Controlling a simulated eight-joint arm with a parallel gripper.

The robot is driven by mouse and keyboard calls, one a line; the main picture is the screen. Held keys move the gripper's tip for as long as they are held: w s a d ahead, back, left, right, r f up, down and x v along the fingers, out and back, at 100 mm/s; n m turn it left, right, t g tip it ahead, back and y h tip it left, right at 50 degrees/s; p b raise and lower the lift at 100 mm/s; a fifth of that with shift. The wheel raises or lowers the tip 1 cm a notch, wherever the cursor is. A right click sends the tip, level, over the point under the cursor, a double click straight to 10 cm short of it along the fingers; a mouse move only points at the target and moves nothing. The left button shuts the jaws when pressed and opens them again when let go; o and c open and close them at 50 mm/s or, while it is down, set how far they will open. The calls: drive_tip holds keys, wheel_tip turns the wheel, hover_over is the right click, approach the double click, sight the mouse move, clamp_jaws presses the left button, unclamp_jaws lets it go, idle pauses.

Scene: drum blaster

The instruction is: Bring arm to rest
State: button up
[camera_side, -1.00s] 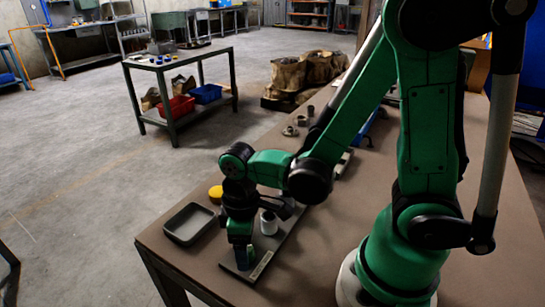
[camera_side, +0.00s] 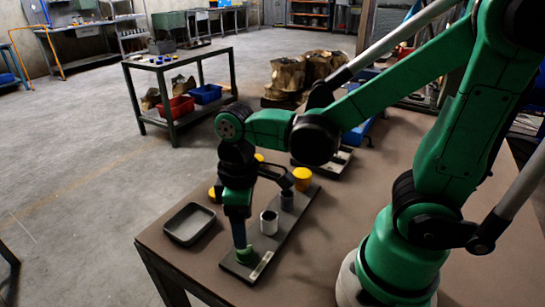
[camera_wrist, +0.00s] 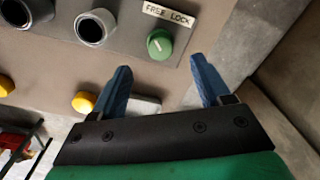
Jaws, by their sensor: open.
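My gripper (camera_wrist: 160,66) is open and empty, its two blue fingers apart in the wrist view. In the side view my gripper (camera_side: 239,232) points down, just above a green knob (camera_side: 245,257) at the near end of a grey panel (camera_side: 262,249). In the wrist view the green knob (camera_wrist: 159,43) shows beyond the gap between the fingertips, apart from them. It bears a pale mark and sits beside a label (camera_wrist: 168,14) reading "FREE LOCK".
Hollow cylinders (camera_side: 269,222) and a yellow-topped post (camera_side: 302,178) stand along the panel. A dark tray (camera_side: 189,224) lies left of it, near the table edge. A yellow cap (camera_wrist: 84,101) shows in the wrist view. The tabletop (camera_side: 330,225) right of the panel is bare.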

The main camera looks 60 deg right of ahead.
drive_tip(key=w+d+r+m+t, duration=0.3)
drive_tip(key=d+r+m+t, duration=0.1)
drive_tip(key=r+m+t, duration=0.1)
drive_tip(key=shift+d+r+m+t, duration=0.3)
drive_tip(key=shift+r+t, duration=0.4)
drive_tip(key=shift+t, duration=0.5)
idle(0.4)
drive_tip(key=shift+o, duration=2.3)
drive_tip(key=shift+r+h, duration=0.1)
drive_tip(key=shift+h, duration=0.2)
drive_tip(key=s+d+r+n+g+h, duration=0.35)
drive_tip(key=d+r+n+g, duration=0.5)
drive_tip(key=n, duration=0.95)
wheel_tip(320, 180, down, 8)
drive_tip(key=d+t, duration=0.1)
drive_tip(key=d, duration=0.1)
drive_tip(key=shift+r+h, duration=0.15)
drive_tip(key=shift+h, duration=0.3)
drive_tip(key=shift+r, duration=0.15)
